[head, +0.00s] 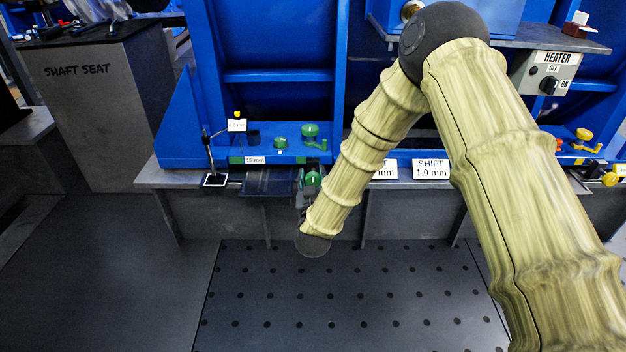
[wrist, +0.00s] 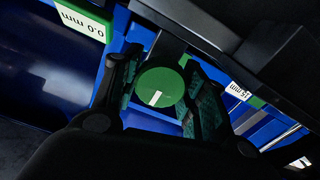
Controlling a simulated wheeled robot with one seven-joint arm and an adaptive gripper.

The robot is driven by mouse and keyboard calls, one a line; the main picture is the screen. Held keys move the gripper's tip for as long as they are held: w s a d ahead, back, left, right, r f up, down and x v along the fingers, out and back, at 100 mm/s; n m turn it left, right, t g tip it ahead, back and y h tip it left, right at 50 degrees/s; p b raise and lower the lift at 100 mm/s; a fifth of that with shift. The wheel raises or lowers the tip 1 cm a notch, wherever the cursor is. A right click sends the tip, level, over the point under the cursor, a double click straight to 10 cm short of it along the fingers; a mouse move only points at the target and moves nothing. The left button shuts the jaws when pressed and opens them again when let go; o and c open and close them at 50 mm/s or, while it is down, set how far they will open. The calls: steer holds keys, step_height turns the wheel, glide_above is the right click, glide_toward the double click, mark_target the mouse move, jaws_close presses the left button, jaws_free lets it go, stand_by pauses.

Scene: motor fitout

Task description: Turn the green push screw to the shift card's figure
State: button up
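The green push screw (head: 313,178) sits low on the front edge of the blue machine, partly hidden by my arm in the head view. In the wrist view its round green head (wrist: 160,86) faces me, with a white mark low on its face. My gripper (wrist: 163,95) has one finger on each side of the head, very close to it; I cannot tell whether both pads touch. The shift card (head: 431,169) reads "SHIFT 1.0 mm". A white reading label (wrist: 80,22) in the wrist view shows "0.0 mm", upside down.
Another card (head: 385,170) is half hidden by my arm. A stand with a small card (head: 237,125) and other green knobs (head: 310,130) are close by. A heater box (head: 545,74) and yellow knobs (head: 584,134) are at right. The perforated dark floor (head: 340,290) is clear.

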steer(key=c, duration=0.3)
steer(key=shift+c, duration=0.2)
steer(key=m+p, duration=0.2)
steer(key=p, duration=0.1)
steer(key=m+p, duration=0.1)
steer(key=shift+d+r+m+p, duration=0.1)
steer(key=shift+r+m+p, duration=0.15)
steer(key=shift+m+p, duration=0.05)
steer(key=m+p, duration=0.4)
steer(key=shift+f, duration=0.1)
steer(key=m+p, duration=0.3)
steer(key=m, duration=0.2)
steer(key=shift+d+f, duration=0.1)
steer(key=shift+f+m+p, duration=0.15)
steer(key=shift+m+p, duration=0.8)
steer(key=shift+m, duration=1.65)
